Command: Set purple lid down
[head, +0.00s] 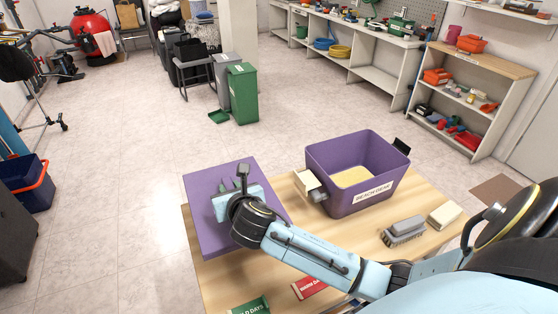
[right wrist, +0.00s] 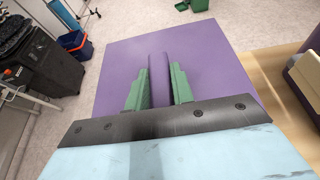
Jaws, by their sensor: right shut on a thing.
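The purple lid (head: 205,233) is a flat square panel at the left end of the wooden table, partly sticking out past its left edge. My right gripper (head: 242,178) is shut on the upright handle of the lid. In the right wrist view the green fingers (right wrist: 158,85) press on both sides of the purple handle, and the lid (right wrist: 205,55) spreads out below. I cannot tell whether the lid touches the table. The purple bin (head: 335,182) stands open to the right of the lid, with pale yellow contents. My left gripper is not in view.
The wooden table (head: 420,190) also holds a grey brush (head: 403,231), a cream block (head: 444,215), a green packet (head: 250,307) and a red packet (head: 309,287). A green bin (head: 243,92) stands on the floor behind. Shelves line the back right wall.

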